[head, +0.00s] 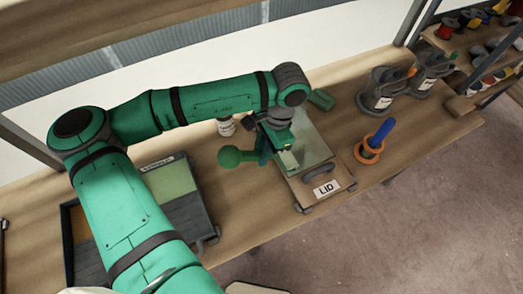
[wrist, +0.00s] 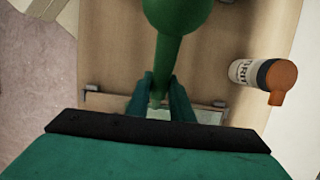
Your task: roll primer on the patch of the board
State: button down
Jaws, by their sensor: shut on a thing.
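My gripper (head: 283,152) is shut on a green tool (head: 232,157) with a round knob end, above the bench beside the board marked LID. In the wrist view the tool (wrist: 178,20) runs from its knob down between my fingers (wrist: 160,98). Its other end is hidden, so I cannot tell whether it is a roller. The LID board (head: 296,186) has a dark handle and a pale greenish panel (head: 317,148), partly behind my gripper. A dark-framed tray (head: 204,212) on the left holds a light green area (head: 172,183) and a label too small to read.
A green cylinder (head: 322,99) lies behind the LID board. A blue handle with an orange ring (head: 370,148) stands to its right. Dark labelled holders (head: 381,94) stand farther right. A white bottle with an orange-brown cap (wrist: 262,76) stands on the bench (head: 335,86). A shelf is at far right.

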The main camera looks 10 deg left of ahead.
aim_at(284, 154)
jog(key=shift+f, duration=0.65)
jog(key=shift+w+d+r, duration=0.1)
jog(key=shift+w+d, duration=0.6)
jog(key=shift+d, duration=0.25)
jog(key=shift+w+d, duration=0.7)
jog(key=shift+d, duration=0.2)
jog(key=shift+w+d, duration=0.7)
jog(key=shift+d, duration=0.3)
jog(key=shift+w+d, duration=0.7)
jog(key=shift+d, duration=0.25)
jog(key=shift+w+d, duration=0.7)
jog(key=shift+d, duration=0.25)
jog(key=shift+w+d, duration=0.7)
jog(key=shift+d, duration=0.25)
jog(key=shift+s+a, duration=0.7)
jog(key=shift+a, duration=0.25)
jog(key=shift+s+a, duration=0.7)
jog(key=shift+a, duration=0.25)
